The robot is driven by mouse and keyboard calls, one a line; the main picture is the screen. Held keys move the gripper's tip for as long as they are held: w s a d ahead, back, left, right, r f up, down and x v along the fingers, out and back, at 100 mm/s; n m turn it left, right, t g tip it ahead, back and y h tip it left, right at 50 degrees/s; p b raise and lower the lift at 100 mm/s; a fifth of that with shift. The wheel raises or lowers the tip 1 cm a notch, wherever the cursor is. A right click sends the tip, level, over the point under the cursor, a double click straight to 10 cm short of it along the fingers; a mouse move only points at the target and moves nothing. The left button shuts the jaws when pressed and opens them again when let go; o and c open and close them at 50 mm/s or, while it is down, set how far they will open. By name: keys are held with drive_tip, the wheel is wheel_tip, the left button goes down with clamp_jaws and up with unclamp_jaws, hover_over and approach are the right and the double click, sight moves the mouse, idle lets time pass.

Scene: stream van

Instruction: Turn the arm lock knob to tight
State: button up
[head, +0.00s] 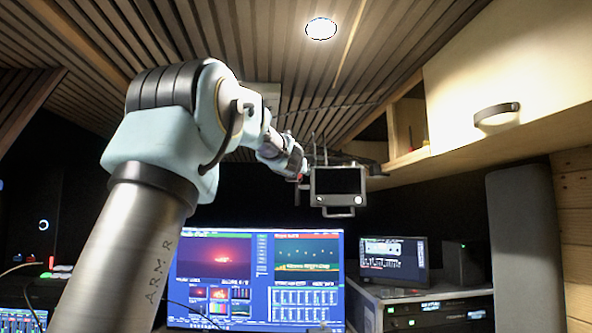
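My arm rises from the lower left, and its far end with my gripper (298,168) is near the middle of the head view. It is beside the upper left corner of a small dark-screened monitor (338,183) with thin upright antennas. My gripper is small and foreshortened, and its fingers cannot be made out. A tiny red spot (299,177) shows at my gripper's end. I cannot tell whether it belongs to the arm lock knob. The knob itself cannot be clearly made out, and its setting does not show.
A pale overhead cabinet (505,75) with a dark handle is at the right. Below are a large lit screen (258,280), a smaller screen (393,258) and rack equipment (437,310). A tall grey panel (525,245) stands right. The slatted ceiling (290,60) is above.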

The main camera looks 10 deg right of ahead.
drive_tip(key=shift+w+d, duration=0.1)
drive_tip(key=shift+w, duration=0.15)
clamp_jaws()
idle(0.5)
